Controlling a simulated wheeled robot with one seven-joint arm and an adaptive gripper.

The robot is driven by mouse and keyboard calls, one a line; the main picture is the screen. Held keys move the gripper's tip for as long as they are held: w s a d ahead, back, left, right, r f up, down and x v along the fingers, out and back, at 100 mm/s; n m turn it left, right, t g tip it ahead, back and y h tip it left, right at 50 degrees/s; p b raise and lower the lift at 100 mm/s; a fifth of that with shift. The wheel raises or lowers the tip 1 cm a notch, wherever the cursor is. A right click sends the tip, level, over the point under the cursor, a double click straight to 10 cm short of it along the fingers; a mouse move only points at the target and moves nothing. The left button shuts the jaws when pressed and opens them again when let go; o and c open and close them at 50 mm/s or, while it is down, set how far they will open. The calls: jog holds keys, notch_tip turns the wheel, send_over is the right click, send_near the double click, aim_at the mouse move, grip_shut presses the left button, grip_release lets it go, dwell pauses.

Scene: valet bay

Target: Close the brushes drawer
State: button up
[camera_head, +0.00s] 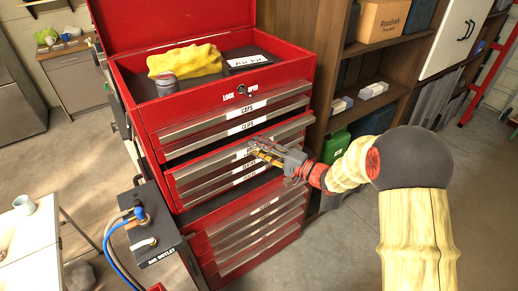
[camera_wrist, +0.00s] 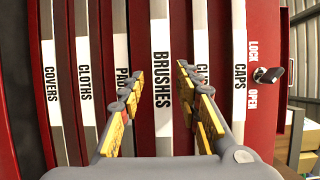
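The brushes drawer (camera_head: 222,157) is in the red tool chest, below the caps and clips drawers. It stands out from the drawers above, with a dark gap over it in the head view. Its label, BRUSHES, shows in full on the drawer front (camera_wrist: 162,70) in the wrist view and is partly hidden by my gripper (camera_head: 262,153) in the head view. In the wrist view my gripper (camera_wrist: 160,78) is open, its yellow-padded fingers on either side of the label. Nothing is between the fingers. I cannot tell whether the fingertips touch the front.
The caps drawer (camera_head: 225,118) and lower drawers (camera_head: 250,232) are around it. A yellow cloth (camera_head: 185,59) and a black box (camera_head: 247,62) sit in the chest top. An air outlet box (camera_head: 150,242) stands at left, shelves (camera_head: 375,100) at right. The right floor is clear.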

jog(key=c, duration=0.3)
jog(key=shift+s, duration=0.1)
jog(key=c, duration=0.5)
jog(key=shift+f, duration=0.1)
grip_shut()
jog(key=shift+f, duration=0.1)
